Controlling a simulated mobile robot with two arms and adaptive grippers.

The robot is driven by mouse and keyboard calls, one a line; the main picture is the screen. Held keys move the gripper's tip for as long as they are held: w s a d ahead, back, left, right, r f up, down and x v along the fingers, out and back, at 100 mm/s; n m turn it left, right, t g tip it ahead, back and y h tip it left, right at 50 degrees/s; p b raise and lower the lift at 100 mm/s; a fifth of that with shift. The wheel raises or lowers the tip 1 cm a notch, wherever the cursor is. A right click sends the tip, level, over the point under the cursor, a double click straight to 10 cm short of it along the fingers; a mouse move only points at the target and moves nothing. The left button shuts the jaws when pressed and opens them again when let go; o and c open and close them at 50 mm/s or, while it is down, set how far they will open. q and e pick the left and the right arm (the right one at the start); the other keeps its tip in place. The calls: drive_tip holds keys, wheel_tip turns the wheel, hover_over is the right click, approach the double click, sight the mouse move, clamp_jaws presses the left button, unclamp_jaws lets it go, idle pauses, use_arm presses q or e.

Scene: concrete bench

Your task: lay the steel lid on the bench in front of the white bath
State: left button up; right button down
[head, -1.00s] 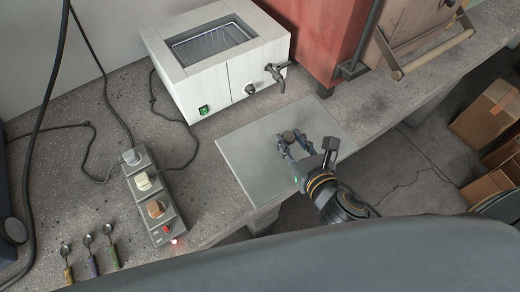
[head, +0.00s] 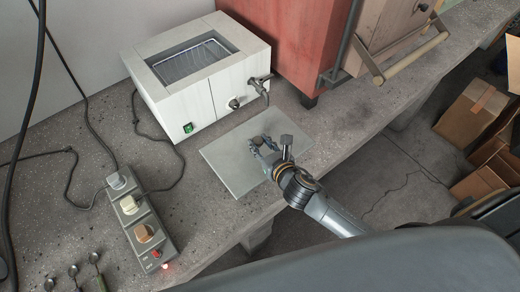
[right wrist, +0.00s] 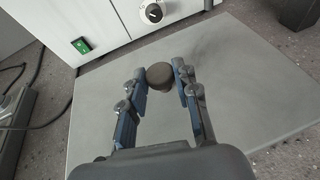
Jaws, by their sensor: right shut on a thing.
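The steel lid (head: 226,162) is a flat grey plate with a dark round knob. It lies at the bench's front edge, in front of the white bath (head: 172,100). It looks flat on or just over the bench; I cannot tell whether it touches. My right gripper (head: 265,150) is at the knob, with its fingers on either side, shut on it. In the right wrist view the knob (right wrist: 160,76) sits between the fingertips, and the lid (right wrist: 100,110) spreads out below them. My left gripper is not in view.
A power strip (head: 143,232) with plugs and cords lies left of the lid. Several spoons (head: 75,272) lie at the lower left. A red cabinet (head: 290,45) stands right of the bath. Cardboard boxes (head: 470,115) are on the floor at right. The bath's tap (head: 258,85) sticks out toward the lid.

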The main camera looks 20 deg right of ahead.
sight(261, 151)
drive_tip(key=shift+w+f, duration=0.15)
drive_tip(key=shift+f, duration=0.7)
drive_tip(key=shift+w+f, duration=0.1)
drive_tip(key=shift+f, duration=0.75)
drive_tip(key=shift+b, duration=0.3)
drive_tip(key=shift+f, duration=0.25)
drive_tip(key=c, duration=1)
unclamp_jaws()
drive_tip(key=shift+r, duration=0.15)
drive_tip(key=shift+s+r, duration=0.1)
drive_tip(key=shift+s, duration=0.05)
drive_tip(key=v, duration=1.2)
